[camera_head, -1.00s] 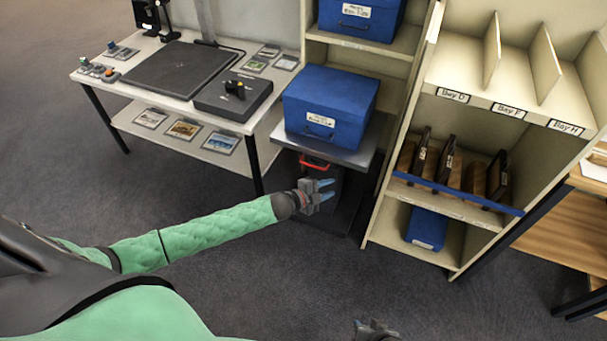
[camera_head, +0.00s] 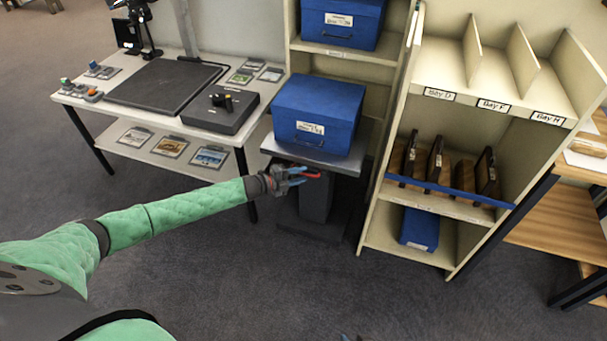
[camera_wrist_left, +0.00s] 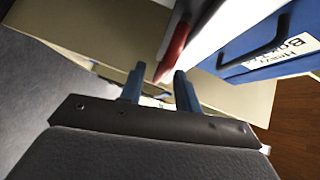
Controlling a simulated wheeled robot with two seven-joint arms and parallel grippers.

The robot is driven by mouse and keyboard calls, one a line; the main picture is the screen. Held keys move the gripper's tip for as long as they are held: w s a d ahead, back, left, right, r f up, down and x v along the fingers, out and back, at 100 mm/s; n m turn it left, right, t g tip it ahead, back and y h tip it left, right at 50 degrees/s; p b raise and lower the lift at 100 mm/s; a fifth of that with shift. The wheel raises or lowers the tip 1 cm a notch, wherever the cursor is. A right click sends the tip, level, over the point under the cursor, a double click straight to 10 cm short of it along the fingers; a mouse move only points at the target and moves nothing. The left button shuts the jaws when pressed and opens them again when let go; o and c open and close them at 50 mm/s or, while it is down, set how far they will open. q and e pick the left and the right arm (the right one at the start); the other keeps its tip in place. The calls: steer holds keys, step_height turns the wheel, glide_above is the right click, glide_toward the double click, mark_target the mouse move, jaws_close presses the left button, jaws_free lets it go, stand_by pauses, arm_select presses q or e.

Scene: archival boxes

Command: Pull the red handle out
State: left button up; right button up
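The red handle (camera_head: 312,175) sticks out below the grey platform (camera_head: 347,163) of the lift stand that carries a blue box. My left gripper (camera_head: 298,176) is at the handle, its blue fingers pointing right towards it. In the left wrist view the fingers (camera_wrist_left: 160,80) are apart, and the end of the red handle (camera_wrist_left: 174,48) shows at the gap between their tips. I cannot tell whether they touch it. Only a trace of what may be my right gripper shows at the bottom edge of the head view.
The blue box (camera_head: 318,112) rests on the platform above the gripper. A table (camera_head: 70,95) with a dark mat and devices stands left. A shelf unit (camera_head: 372,205) with bays stands right. The carpet (camera_head: 270,285) in front is clear.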

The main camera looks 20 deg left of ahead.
arm_select(q)
steer(key=shift+x, duration=0.95)
arm_select(e)
steer(key=shift+r, duration=0.35)
arm_select(q)
jaws_close()
steer(key=shift+s, duration=0.1)
